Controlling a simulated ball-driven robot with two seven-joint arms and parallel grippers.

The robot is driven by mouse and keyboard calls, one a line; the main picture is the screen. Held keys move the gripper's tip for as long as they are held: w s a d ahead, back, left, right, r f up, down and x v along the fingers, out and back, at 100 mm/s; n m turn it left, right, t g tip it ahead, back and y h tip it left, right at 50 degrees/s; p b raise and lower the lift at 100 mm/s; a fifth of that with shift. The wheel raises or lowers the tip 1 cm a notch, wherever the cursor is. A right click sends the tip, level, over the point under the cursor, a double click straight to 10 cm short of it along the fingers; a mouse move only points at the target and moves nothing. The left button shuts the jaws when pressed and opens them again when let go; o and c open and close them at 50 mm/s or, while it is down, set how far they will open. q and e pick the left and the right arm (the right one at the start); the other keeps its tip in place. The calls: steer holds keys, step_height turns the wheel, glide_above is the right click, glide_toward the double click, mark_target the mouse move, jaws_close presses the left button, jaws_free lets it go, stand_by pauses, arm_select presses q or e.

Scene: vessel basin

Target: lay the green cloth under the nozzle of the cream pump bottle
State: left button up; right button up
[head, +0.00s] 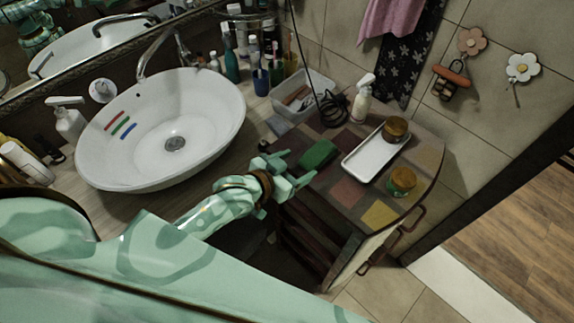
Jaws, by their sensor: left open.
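The green cloth (318,155) is a small folded bundle on the patchwork-topped cabinet (348,189), left of the white tray. My left gripper (301,164) is open and empty, with its fingers pointing at the near left side of the cloth. I cannot tell whether a fingertip touches it. A cream pump bottle (360,105) stands upright at the back of the cabinet, behind the tray and right of the cloth. A second, whiter pump bottle (69,124) stands left of the basin. My right gripper is not in view.
A grey bin (298,98) and a coiled black cable (331,110) lie behind. The white basin (205,150) is at left.

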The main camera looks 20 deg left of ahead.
arm_select(q)
steer(key=shift+v, duration=1.75)
steer(key=shift+f, duration=0.1)
steer(key=s+a+f+g+y, duration=0.2)
steer(key=s+a+f, duration=0.15)
steer(key=f, duration=0.75)
steer(key=s+a+f+g+y, duration=0.1)
steer(key=s+a+f+g, duration=0.3)
steer(key=f, duration=0.7)
steer(key=s+f+g+y, duration=0.1)
steer(key=s+f+g, duration=0.1)
steer(key=s+f, duration=0.8)
steer(key=s, duration=0.5)
steer(key=shift+d+f+n, duration=0.2)
steer(key=shift+f+n, duration=0.15)
steer(key=shift+n, duration=0.05)
steer(key=shift+o, duration=0.5)
steer(key=s+f+g, duration=0.1)
steer(key=s+f, duration=0.1)
steer(key=s, duration=0.4)
steer(key=s+f+g, duration=0.2)
steer(key=s, duration=0.5)
steer(key=shift+s+f+m+g+y, duration=0.25)
steer(key=shift+f+m+g+y, duration=0.05)
steer(key=shift+d, duration=0.1)
steer(key=shift+f, duration=0.1)
